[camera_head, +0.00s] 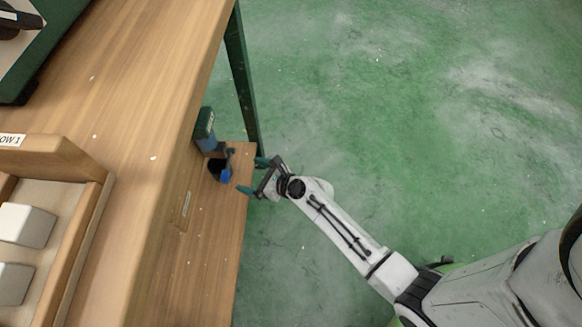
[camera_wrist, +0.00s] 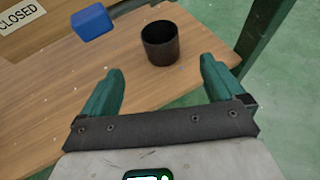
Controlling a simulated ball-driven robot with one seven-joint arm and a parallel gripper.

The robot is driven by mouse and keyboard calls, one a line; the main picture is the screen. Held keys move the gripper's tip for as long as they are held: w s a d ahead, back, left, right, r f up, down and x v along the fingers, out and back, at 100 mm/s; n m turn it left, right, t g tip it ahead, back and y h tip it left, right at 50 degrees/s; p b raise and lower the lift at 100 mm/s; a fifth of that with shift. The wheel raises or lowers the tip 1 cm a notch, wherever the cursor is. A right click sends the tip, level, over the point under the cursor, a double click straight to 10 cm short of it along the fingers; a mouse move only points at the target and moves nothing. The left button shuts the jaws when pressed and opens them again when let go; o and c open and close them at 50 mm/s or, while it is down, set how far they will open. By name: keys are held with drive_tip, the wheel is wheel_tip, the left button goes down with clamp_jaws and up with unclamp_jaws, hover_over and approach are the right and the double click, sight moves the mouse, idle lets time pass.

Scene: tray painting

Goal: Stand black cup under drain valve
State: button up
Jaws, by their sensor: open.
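The black cup (camera_wrist: 160,45) stands upright on a wooden shelf (camera_wrist: 60,105) in the wrist view, with its open mouth up. In the head view a small dark round shape (camera_head: 214,167) beside a blue piece (camera_head: 224,176) looks like the cup, partly covered. The blue block (camera_wrist: 92,22) shows to the left of the cup in the wrist view; I cannot tell whether it belongs to the drain valve. My gripper (camera_head: 251,176) is open and empty, its teal fingers pointing at the cup from the shelf's outer edge. The cup appears just beyond the fingertips (camera_wrist: 160,66), between their lines.
A green and blue unit (camera_head: 205,128) hangs at the bench's edge above the shelf. A green table leg (camera_head: 240,80) stands close to the shelf's far corner. A CLOSED sign (camera_wrist: 22,17) is at the wrist view's upper left. The green floor (camera_head: 400,90) at right is clear.

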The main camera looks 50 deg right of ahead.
drive_tip(key=s+a+r+n+g+y, duration=0.25)
drive_tip(key=s+n+g, duration=0.55)
drive_tip(key=n, duration=1)
drive_tip(key=s+d+r+n+g+h, duration=0.2)
drive_tip(key=s+d+r+n, duration=0.1)
drive_tip(key=s+n, duration=0.4)
drive_tip(key=s+d+r+n+g+h, duration=0.2)
drive_tip(key=s+d+r+n+h, duration=0.1)
drive_tip(key=s+n, duration=0.5)
wheel_tip(320, 180, up, 2)
drive_tip(key=shift+s+d+r+h, duration=0.1)
drive_tip(key=shift+s+d+h, duration=0.3)
drive_tip(key=shift+s, duration=0.55)
